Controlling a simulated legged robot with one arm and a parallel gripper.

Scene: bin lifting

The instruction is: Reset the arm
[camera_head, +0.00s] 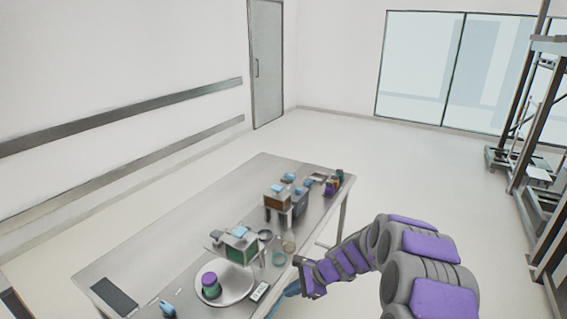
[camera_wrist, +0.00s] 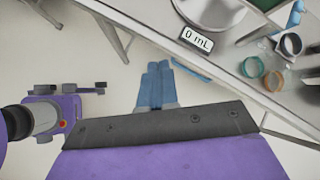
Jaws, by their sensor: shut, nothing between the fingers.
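My purple and grey arm (camera_head: 345,262) reaches from the lower right toward the near right edge of the metal table (camera_head: 130,250) in the head view. My gripper (camera_wrist: 158,66) shows in the wrist view as two blue fingers side by side, pressed together with nothing between them. It points toward the table edge and seems to hang over the floor beside it. In the head view its blue fingers are small and partly hidden by the wrist, so their exact gap to the table is unclear.
The table carries a round plate scale (camera_head: 236,285) with a purple and green item (camera_head: 210,286), a "0 mL" display (camera_wrist: 196,38), rings and boxed equipment. A thin blue strip (camera_wrist: 190,68) shows under the table edge. A metal rack (camera_head: 535,130) stands far right. The floor between is clear.

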